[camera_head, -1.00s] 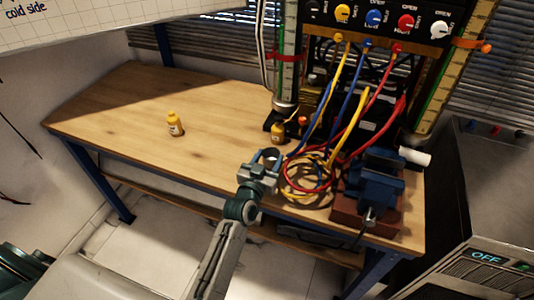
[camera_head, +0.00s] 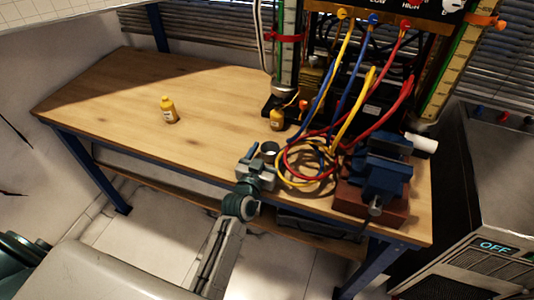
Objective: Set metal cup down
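The metal cup (camera_head: 269,149) shows as a small grey round rim near the front edge of the wooden workbench (camera_head: 215,140), just left of the coiled hoses. It appears upright and seems to rest on the bench top; its lower part is hidden by my gripper. My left gripper (camera_head: 259,161) is at the bench's front edge, on the near side of the cup. Its fingers look apart, with the cup at or just beyond their tips; whether they still touch it is too small to tell. My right gripper is not in view.
Red, blue and yellow hoses (camera_head: 310,168) coil just right of the cup. A blue vise (camera_head: 380,178) stands at the right. A small yellow bottle (camera_head: 277,120) is behind the cup; another yellow bottle (camera_head: 169,110) stands left. The bench's left half is mostly clear.

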